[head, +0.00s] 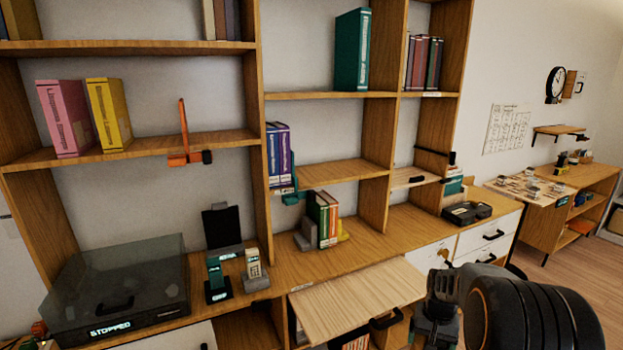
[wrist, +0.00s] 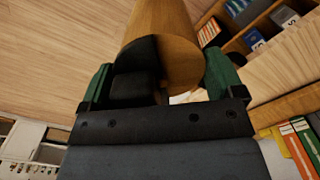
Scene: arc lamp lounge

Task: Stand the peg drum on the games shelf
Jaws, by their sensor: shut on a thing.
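In the head view my arm reaches in at the lower right, and I cannot make out the drum there. The tall wooden shelving (head: 325,172) fills the left and middle of the head view. Its labels are too small to read, so I cannot tell which board is the games shelf.
A wooden flap (head: 358,298) juts out below the counter. A smoky-lidded player (head: 115,290) sits at left. Free floor (head: 580,265) shows there.

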